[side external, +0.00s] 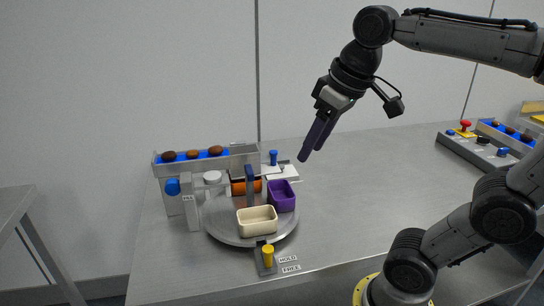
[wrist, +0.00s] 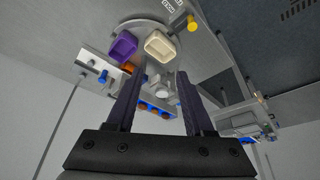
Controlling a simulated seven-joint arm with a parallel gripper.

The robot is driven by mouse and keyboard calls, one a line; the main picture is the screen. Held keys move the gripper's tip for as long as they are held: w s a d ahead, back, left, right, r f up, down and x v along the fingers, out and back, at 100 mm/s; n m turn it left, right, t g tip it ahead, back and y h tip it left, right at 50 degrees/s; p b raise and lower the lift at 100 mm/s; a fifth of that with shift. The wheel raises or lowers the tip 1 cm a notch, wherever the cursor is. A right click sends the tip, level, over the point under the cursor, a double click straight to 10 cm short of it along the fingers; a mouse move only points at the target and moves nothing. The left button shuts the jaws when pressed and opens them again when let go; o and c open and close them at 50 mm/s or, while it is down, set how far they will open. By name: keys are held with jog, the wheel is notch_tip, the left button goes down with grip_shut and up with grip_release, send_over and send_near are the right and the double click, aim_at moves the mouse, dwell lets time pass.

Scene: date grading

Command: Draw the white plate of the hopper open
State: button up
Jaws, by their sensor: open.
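My gripper (side external: 311,153) is open and empty, pointing down and left in the air above and to the right of the turntable; in the wrist view its two fingers (wrist: 157,74) stand wide apart. The white plate (side external: 290,173) lies at the right end of the grey hopper (side external: 243,150), behind the purple bin. A blue knob (side external: 273,157) stands upright by the plate. In the wrist view the plate (wrist: 91,86) and the blue knob (wrist: 103,76) lie left of the fingers. My gripper touches neither. How far the plate is drawn is unclear.
A turntable (side external: 226,237) carries a cream bin (side external: 257,221), a purple bin (side external: 281,196) and an orange bin (side external: 240,187). A blue belt (side external: 182,158) holds dates at the left. A yellow peg (side external: 267,256) stands in front. The table right of the turntable is clear.

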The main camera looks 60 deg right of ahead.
jog(key=w+d+r+m+g, duration=0.15)
jog(key=w+d+r, duration=0.3)
jog(key=w, duration=0.45)
jog(key=m+g, duration=0.3)
send_over(273, 151)
notch_tip(273, 151, down, 9)
notch_tip(273, 151, down, 14)
jog(key=shift+s+r, duration=0.1)
jog(key=shift+r, duration=0.1)
grip_shut()
jog(key=shift+r, duration=0.1)
